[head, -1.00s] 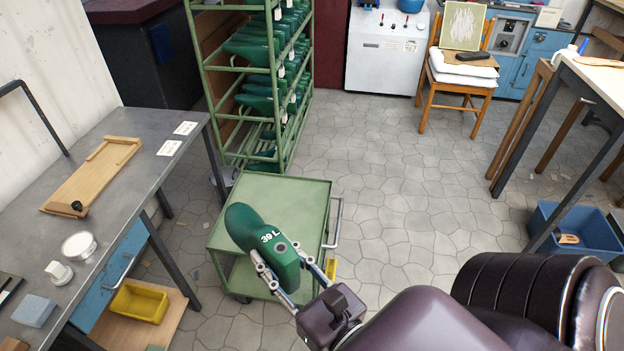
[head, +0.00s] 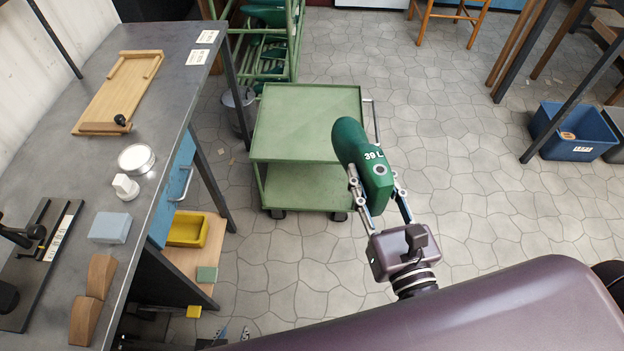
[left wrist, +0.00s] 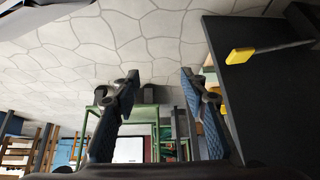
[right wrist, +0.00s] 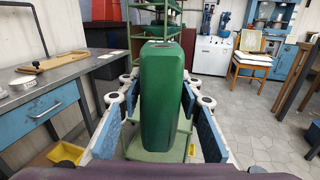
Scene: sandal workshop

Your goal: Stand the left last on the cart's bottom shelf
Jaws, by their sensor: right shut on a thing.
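The left last (head: 352,142) is dark green and marked "39 L". My right gripper (head: 377,185) is shut on it and holds it up in the air, tilted, at the right front corner of the cart in the head view. The last also fills the middle of the right wrist view (right wrist: 162,100), between the blue finger pads. The green cart has a top shelf (head: 305,112) and a bottom shelf (head: 300,187), both bare where they show. My left gripper (left wrist: 160,78) is open and empty in the left wrist view, its two fingers wide apart.
A grey workbench (head: 160,200) runs along the left, with a wooden board (head: 115,90) on it and a yellow bin (head: 187,229) below. A green rack (head: 292,40) of lasts stands behind the cart. A blue crate (head: 575,130) is at right. The floor before the cart is clear.

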